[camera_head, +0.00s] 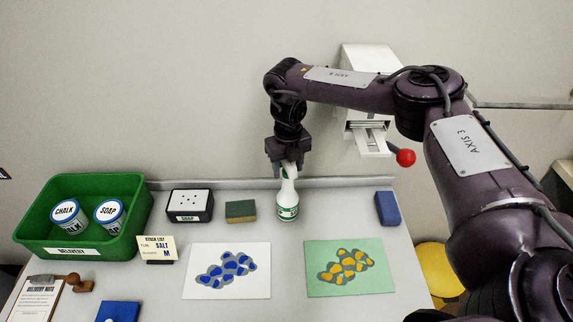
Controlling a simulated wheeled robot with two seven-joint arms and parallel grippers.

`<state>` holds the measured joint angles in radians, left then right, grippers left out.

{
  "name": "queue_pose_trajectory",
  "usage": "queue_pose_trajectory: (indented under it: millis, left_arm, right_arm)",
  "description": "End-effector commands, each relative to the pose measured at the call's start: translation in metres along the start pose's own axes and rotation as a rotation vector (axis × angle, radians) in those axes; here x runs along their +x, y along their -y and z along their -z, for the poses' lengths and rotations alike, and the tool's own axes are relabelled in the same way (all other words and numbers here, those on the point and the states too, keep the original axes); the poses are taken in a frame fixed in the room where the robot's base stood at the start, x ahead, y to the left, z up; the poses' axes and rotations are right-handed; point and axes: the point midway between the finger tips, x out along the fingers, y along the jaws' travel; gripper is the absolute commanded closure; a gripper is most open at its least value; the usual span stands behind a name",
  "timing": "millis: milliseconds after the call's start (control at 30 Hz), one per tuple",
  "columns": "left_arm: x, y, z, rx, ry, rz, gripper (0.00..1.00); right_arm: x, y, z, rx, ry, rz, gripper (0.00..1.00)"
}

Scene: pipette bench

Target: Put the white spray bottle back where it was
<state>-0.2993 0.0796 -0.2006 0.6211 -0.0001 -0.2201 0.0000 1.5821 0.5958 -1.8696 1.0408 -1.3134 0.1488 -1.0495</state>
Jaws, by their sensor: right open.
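The white spray bottle (288,198) stands upright at the back of the bench, with a green label on its lower part. It is between the sponge and the blue block, behind the gap between the two spotted sheets. My right gripper (287,168) points down over the bottle's top, with its fingers around the spray head. The jaws are open, and the spray head is partly hidden by them. My left gripper is not in view.
A green delivery bin (130,196) with two cans stands at the left. A soap box (189,203), a sponge (241,211) and a blue block (387,208) line the back. A white sheet (228,286) and a green sheet (350,285) lie in front. A red-knobbed dispenser (370,130) hangs behind my arm.

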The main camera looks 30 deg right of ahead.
Motion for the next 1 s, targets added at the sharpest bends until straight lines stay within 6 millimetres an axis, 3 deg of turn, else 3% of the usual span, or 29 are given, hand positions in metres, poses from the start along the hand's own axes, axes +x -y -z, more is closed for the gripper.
queue_pose_trajectory:
  millis: [167,267,467,500,700,1000]
  left_arm:
    - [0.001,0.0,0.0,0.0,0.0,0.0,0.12]
    - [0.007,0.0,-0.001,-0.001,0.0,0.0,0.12]
    - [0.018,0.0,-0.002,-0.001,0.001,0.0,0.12]
    - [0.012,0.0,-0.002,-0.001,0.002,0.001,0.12]
    - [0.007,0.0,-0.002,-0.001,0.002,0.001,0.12]
    - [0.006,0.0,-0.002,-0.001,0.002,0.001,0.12]
  right_arm:
    - [-0.007,0.0,-0.001,0.0,0.002,0.0,0.49]
    - [-0.022,-0.001,-0.001,-0.001,0.005,-0.002,0.49]
    - [-0.066,-0.001,-0.001,-0.001,0.007,-0.001,0.49]
    - [-0.079,-0.001,-0.001,-0.003,0.005,0.001,0.49]
    - [-0.112,-0.001,-0.001,-0.001,0.003,0.001,0.49]
    - [-0.124,0.0,0.0,0.0,0.0,0.0,0.49]
